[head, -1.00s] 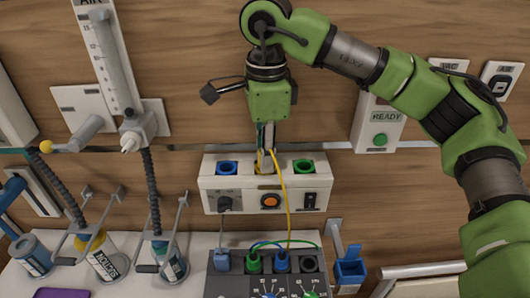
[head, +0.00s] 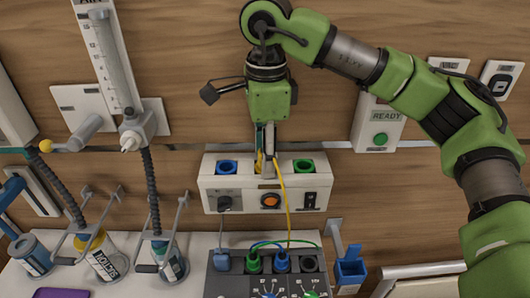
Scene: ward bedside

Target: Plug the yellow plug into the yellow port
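My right gripper (head: 267,174) points down at the middle of the white socket box (head: 242,199) on the wall, between the blue port (head: 227,168) and the green port (head: 303,167). Its fingers are close together, with the yellow cable (head: 285,200) coming out at them, so it appears shut on the yellow plug. The plug itself is mostly hidden by the fingers. A little yellow of the yellow port (head: 259,161) seems to show beside the fingers; the rest is hidden. I cannot tell how far the plug is in. My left gripper is not in view.
Below is a dark panel (head: 235,285) with blue and green plugs, where the yellow cable ends. A blue bin (head: 349,271) is right of it. Bottles (head: 104,260) and flow-meter tubing (head: 154,195) stand left. A READY box (head: 380,128) is on the wall.

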